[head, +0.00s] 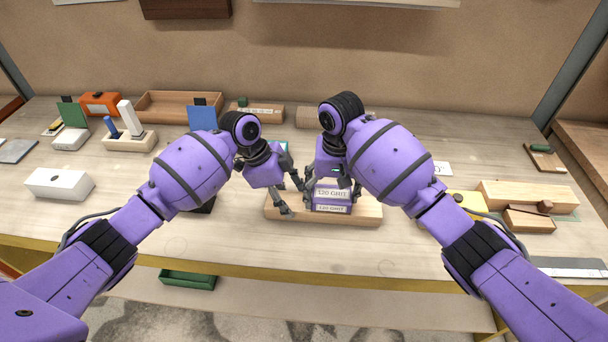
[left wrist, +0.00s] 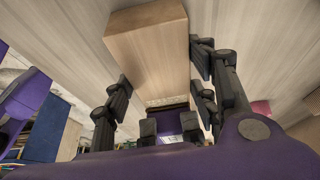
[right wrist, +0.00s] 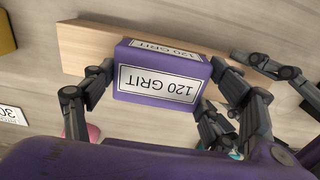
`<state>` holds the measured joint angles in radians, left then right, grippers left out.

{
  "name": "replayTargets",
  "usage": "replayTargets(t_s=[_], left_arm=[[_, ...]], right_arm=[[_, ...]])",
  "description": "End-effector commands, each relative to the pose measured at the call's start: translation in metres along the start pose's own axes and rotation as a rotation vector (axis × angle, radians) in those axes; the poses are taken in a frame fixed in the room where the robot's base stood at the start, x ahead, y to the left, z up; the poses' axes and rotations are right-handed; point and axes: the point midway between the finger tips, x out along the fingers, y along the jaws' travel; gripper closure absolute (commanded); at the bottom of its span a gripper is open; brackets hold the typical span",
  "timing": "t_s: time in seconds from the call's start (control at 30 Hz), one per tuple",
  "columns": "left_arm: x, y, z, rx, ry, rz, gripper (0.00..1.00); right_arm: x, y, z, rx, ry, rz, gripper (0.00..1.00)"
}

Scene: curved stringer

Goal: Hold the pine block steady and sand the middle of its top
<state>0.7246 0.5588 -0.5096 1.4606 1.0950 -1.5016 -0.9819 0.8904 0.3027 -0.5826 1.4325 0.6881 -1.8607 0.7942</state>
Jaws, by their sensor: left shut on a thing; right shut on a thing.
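The pine block (head: 366,213) lies lengthwise near the front middle of the bench; it also shows in the left wrist view (left wrist: 148,45) and the right wrist view (right wrist: 88,42). My left gripper (head: 286,200) is shut on it toward its left end, with fingers along both long sides. A purple sanding block (head: 332,208) labelled 120 GRIT sits over the middle of the block's top. My right gripper (right wrist: 160,82) is shut on the sanding block, one finger at each side. The contact under the sanding block is hidden.
A white box (head: 58,183) stands at the left. A wooden tray (head: 180,104) and an orange box (head: 100,103) are at the back left. Wood pieces (head: 528,196) lie at the right, with a metal ruler (head: 572,268) at the front right edge.

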Motion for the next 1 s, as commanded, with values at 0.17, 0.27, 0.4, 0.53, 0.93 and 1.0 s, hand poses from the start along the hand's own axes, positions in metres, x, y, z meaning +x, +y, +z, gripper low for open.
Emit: replayTargets(t_s=[0.17, 0.27, 0.4, 0.53, 0.93, 1.0], left_arm=[[-0.004, -0.003, -0.002, 0.003, 0.001, -0.007, 0.72], [-0.004, -0.003, -0.002, 0.002, 0.000, -0.007, 0.72], [-0.004, -0.003, -0.001, 0.002, 0.000, -0.007, 0.72], [-0.004, -0.003, -0.002, 0.002, 0.000, -0.007, 0.72], [-0.003, -0.001, -0.006, 0.010, 0.008, -0.003, 0.72], [-0.003, -0.001, -0.007, 0.011, 0.009, -0.003, 0.72]], right_arm=[[-0.002, -0.001, -0.001, 0.001, 0.004, 0.001, 0.43], [-0.002, -0.006, -0.001, 0.001, 0.003, 0.001, 0.43], [-0.001, -0.016, -0.002, 0.000, 0.003, 0.000, 0.43], [-0.001, -0.024, -0.003, 0.001, 0.004, 0.001, 0.43], [0.000, -0.028, -0.002, -0.003, 0.005, -0.007, 0.43], [0.000, -0.025, -0.002, -0.004, 0.004, -0.007, 0.43]])
